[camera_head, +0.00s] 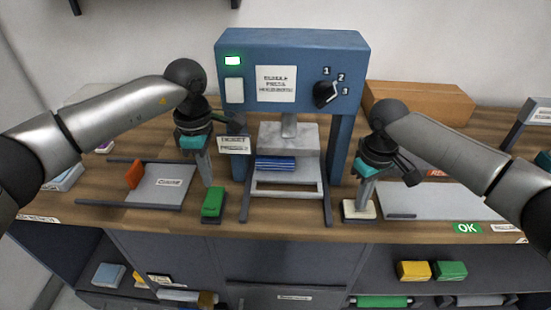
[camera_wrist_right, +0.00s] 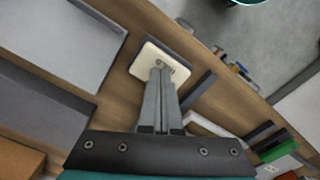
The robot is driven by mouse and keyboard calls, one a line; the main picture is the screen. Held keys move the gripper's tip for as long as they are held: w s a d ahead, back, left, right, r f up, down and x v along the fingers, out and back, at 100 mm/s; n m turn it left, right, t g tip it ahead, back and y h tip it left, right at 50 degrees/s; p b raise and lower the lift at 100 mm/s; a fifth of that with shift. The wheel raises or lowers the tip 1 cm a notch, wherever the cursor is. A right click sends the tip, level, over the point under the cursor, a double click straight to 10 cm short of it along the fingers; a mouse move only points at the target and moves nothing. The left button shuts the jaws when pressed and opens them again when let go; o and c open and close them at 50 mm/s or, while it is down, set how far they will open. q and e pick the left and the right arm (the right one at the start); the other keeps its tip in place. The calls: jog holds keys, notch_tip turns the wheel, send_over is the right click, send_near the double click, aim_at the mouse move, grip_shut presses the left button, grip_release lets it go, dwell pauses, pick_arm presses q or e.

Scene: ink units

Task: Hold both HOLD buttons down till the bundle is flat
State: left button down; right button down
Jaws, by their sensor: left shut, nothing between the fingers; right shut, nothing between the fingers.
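The press (camera_head: 293,50) stands at the middle, its grey pressing block (camera_head: 288,138) down close over the blue bundle (camera_head: 276,163). How flat the bundle is I cannot tell. A cream button pad (camera_head: 350,211) is right of the press; in the right wrist view the pad (camera_wrist_right: 140,62) lies under my fingertips. My right gripper (camera_head: 363,203) is shut, empty, pointing down with its tips at the pad, seemingly touching. A green block on a dark base (camera_head: 212,203) is left of the press. My left gripper (camera_head: 208,184) is shut and empty, tips just behind and above it; contact is unclear.
A grey tray with an orange piece (camera_head: 134,174) lies left; a pale board (camera_head: 435,202) lies right. A cardboard box (camera_head: 418,101) stands behind. Shelves below hold coloured blocks.

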jog(key=shift+r, duration=3.05)
